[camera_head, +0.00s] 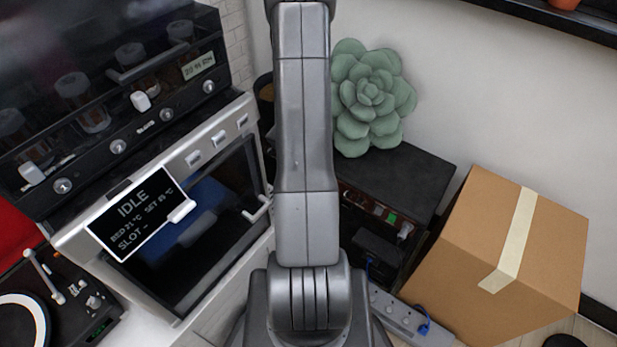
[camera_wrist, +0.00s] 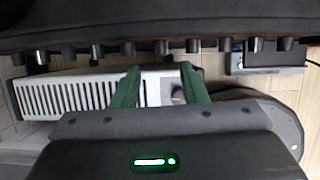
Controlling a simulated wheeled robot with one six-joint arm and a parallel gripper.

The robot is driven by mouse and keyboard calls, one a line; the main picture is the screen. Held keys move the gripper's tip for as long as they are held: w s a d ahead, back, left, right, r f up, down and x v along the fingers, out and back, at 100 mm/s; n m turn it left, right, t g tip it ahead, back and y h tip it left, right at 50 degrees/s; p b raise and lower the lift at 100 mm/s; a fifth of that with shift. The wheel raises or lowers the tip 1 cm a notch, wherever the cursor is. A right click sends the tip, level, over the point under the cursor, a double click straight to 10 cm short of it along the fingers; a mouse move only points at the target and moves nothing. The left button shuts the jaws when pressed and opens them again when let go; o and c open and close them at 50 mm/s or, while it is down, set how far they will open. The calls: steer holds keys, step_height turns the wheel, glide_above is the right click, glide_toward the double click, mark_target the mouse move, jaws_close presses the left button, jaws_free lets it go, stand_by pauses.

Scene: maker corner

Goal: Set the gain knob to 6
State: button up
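In the wrist view my gripper (camera_wrist: 160,69) has two green fingers spread apart, with nothing held between them. Above the fingertips, a dark panel edge carries a row of dark, short cylindrical knobs (camera_wrist: 161,46). The fingertips point toward this row; whether they touch it, I cannot tell. No label, scale or pointer is readable, so I cannot tell which knob is the gain knob or its setting. In the head view my arm fills the middle and my gripper is out of sight.
A white slatted unit (camera_wrist: 70,92) lies beyond my fingers. In the head view, a printer-like machine (camera_head: 200,225) with an IDLE screen (camera_head: 135,211) stands left, a turntable (camera_head: 22,320) lower left. A green succulent (camera_head: 372,97), cardboard box (camera_head: 480,240) and power strip (camera_head: 405,322) are right.

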steer(key=b+x, duration=0.1)
steer(key=x, duration=0.4)
steer(key=shift+d, duration=0.1)
jaws_close()
